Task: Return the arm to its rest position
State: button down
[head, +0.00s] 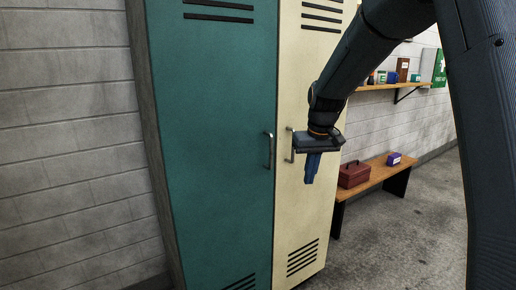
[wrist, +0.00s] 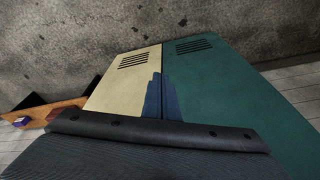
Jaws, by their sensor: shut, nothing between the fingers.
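My gripper (head: 310,168) hangs from my dark arm, fingers pointing down, in front of the cream locker door (head: 308,90) in the head view. Its blue fingers are together and hold nothing. The gripper is just right of the cream door's handle (head: 291,146); I cannot tell whether it touches the door. In the wrist view the blue fingers (wrist: 160,97) show in front of the lockers near the seam between the two doors.
A teal locker door (head: 215,130) stands left of the cream one; both look closed. At right, a wooden bench (head: 375,180) holds a dark red box (head: 353,175) and a purple box (head: 394,159). A wall shelf (head: 395,86) holds several items. The concrete floor (head: 410,230) at right is clear.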

jog(key=s+d+f, duration=0.1)
jog(key=s+f, duration=0.3)
jog(key=s, duration=0.6)
jog(key=s+d+f+m+g, duration=0.1)
jog(key=s+f, duration=0.2)
jog(key=s, duration=0.7)
jog(key=s+d+f+m, duration=0.1)
jog(key=s+f, duration=0.3)
jog(key=s, duration=0.5)
jog(key=shift+s+f+g+h, duration=0.3)
jog(key=shift+s+g, duration=0.1)
jog(key=shift+d, duration=0.2)
